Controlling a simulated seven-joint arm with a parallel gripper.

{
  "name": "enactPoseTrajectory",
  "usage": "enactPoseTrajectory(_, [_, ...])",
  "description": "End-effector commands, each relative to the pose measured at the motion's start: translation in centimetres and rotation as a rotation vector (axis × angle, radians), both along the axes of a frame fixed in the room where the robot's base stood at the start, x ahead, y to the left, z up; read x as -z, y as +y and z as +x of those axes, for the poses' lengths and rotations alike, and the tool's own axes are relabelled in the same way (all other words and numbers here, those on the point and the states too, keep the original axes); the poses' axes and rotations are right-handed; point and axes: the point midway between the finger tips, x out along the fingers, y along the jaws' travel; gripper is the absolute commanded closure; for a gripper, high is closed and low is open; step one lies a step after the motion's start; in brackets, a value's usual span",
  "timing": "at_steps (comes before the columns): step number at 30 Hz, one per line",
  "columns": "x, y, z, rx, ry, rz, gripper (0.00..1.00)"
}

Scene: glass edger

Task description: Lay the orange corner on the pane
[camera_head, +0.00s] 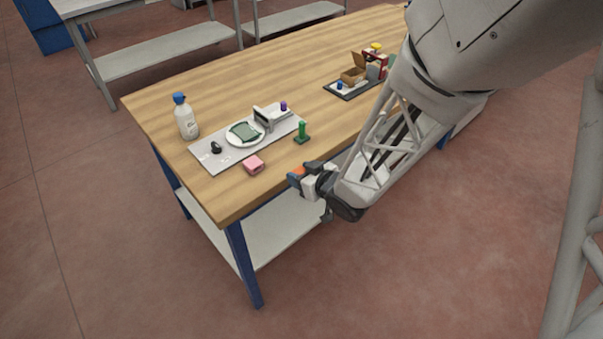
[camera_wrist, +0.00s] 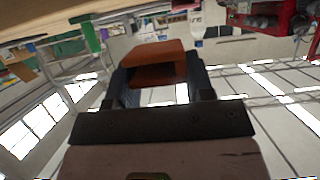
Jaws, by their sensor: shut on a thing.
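My gripper (camera_head: 298,174) is shut on the orange corner, beyond the front edge of the table in the head view. The orange corner (camera_wrist: 153,73) sits between the two dark fingers in the wrist view; a small orange patch of it (camera_head: 297,171) shows in the head view. The pane (camera_head: 243,131) looks like a dark green square lying on a round white plate (camera_head: 231,140), to the left of my gripper and apart from it. The plate rests on a light grey mat (camera_head: 216,166).

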Motion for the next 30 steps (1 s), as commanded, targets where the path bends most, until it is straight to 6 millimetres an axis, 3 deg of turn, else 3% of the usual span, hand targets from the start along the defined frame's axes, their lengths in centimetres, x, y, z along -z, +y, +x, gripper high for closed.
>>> enactPoseTrajectory(11, [0.0, -0.1, 0.2, 0.005, 0.0, 0.0, 0.77])
enactPoseTrajectory(17, [0.1, -1.2, 1.9, 0.052, 0.0, 0.0, 0.77])
enactPoseTrajectory(23, [0.3, -4.1, 5.8, 0.167, 0.001, 0.0, 0.77])
enactPoseTrajectory(30, [1.4, -10.0, 12.2, 0.366, 0.002, -0.001, 0.77])
